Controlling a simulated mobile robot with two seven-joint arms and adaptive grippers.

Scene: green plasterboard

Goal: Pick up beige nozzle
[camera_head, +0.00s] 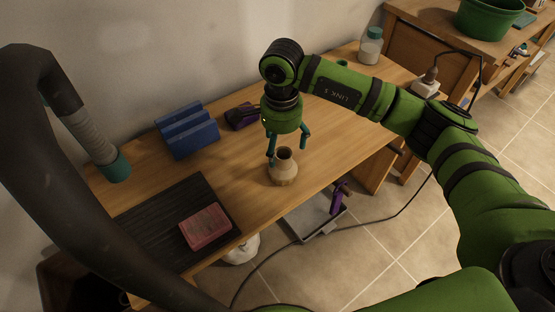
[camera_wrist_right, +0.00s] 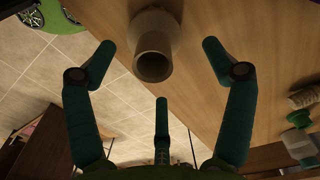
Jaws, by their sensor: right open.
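The beige nozzle (camera_head: 284,170) stands upright on the wooden table near its front edge, with its narrow open neck at the top. In the right wrist view the nozzle (camera_wrist_right: 154,50) shows at the top middle, its round opening toward the camera. My right gripper (camera_head: 289,148) is open and points down just above and beside the nozzle. In the right wrist view its teal fingers (camera_wrist_right: 158,75) are spread, with the nozzle's neck between and beyond the two upper tips. I cannot tell whether any finger touches it. My left gripper is not in view.
A blue slotted holder (camera_head: 187,130) and a purple-and-black item (camera_head: 242,116) lie along the wall. A pink block (camera_head: 205,227) lies on a black mat (camera_head: 160,218) at left. A thick dark hose (camera_head: 60,205) crosses the left side. A jar (camera_head: 371,46) stands at the back right.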

